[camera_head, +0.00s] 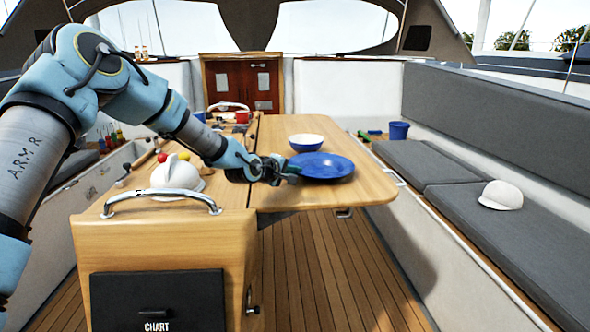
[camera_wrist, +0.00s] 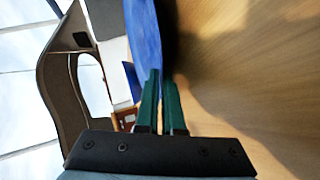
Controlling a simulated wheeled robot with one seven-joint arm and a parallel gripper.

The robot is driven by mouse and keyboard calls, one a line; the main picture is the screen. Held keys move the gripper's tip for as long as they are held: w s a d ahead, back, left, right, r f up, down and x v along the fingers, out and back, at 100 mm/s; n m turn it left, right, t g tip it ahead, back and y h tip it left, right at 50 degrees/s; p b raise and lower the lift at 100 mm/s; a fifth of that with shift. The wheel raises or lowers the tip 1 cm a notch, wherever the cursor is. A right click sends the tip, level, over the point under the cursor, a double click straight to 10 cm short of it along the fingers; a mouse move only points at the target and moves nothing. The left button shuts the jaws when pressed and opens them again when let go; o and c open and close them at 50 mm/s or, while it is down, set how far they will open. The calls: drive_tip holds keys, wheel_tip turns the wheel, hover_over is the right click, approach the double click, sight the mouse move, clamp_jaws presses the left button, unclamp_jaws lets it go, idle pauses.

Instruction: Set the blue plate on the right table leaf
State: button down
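The blue plate (camera_head: 322,166) is level over the right table leaf (camera_head: 362,193), in front of a blue-and-white bowl. My gripper (camera_head: 293,170) is at the plate's left rim. In the wrist view the plate (camera_wrist: 146,38) shows edge-on beyond the fingertips, close to the wooden leaf (camera_wrist: 245,80). The two green fingers of my gripper (camera_wrist: 161,78) are nearly together, with the plate's rim between them. A dark shadow lies beside the plate there. I cannot tell whether its underside touches the wood.
The bowl (camera_head: 306,142) stands just behind the plate. A white cap (camera_head: 501,195) lies on the right bench. The leaf's front right part is clear.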

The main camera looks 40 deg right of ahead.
drive_tip(key=c, duration=1.3)
unclamp_jaws()
drive_tip(key=shift+a, duration=0.1)
drive_tip(key=b+v, duration=0.3)
drive_tip(key=v, duration=0.8)
drive_tip(key=shift+s+a+r, duration=0.1)
drive_tip(key=shift+a, duration=0.3)
